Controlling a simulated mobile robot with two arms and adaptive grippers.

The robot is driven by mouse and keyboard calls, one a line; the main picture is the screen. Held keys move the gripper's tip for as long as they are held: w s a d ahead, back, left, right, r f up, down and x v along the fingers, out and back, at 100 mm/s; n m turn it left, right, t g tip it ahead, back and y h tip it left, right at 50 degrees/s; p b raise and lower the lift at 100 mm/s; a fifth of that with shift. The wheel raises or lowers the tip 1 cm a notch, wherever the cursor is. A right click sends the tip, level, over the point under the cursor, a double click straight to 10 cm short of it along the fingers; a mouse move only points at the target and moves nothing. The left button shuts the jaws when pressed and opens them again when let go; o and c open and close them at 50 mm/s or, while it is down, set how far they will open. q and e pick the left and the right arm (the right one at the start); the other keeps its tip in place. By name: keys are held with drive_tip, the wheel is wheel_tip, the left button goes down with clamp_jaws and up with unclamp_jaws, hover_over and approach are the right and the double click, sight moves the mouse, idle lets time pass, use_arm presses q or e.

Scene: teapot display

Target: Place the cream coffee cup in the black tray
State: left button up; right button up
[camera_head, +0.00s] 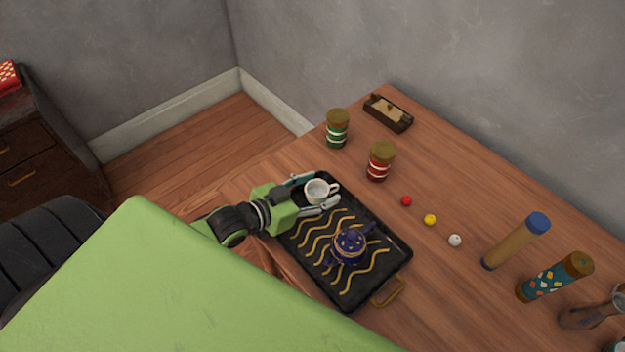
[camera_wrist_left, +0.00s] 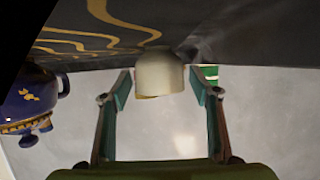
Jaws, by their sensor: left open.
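The cream coffee cup (camera_head: 316,191) is upright at the far left end of the black tray (camera_head: 345,300), which has wavy gold lines. The cup also shows in the left wrist view (camera_wrist_left: 159,73), between the fingers. My left gripper (camera_head: 318,193) is open, with one finger on each side of the cup. In the left wrist view (camera_wrist_left: 160,92) gaps show between both fingers and the cup. The cup seems to rest on the tray, though its base is partly hidden in the head view. My right gripper is in neither view.
A dark blue teapot (camera_head: 349,246) stands on the tray; it shows at the left of the wrist view (camera_wrist_left: 28,100). Green (camera_head: 337,128) and red (camera_head: 380,161) jars stand behind the tray. Small red, yellow and white balls (camera_head: 430,220) and tall containers (camera_head: 517,242) stand to the right.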

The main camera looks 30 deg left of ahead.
use_arm(q)
drive_tip(key=v, duration=1.2)
drive_tip(key=shift+r, duration=0.15)
idle(0.3)
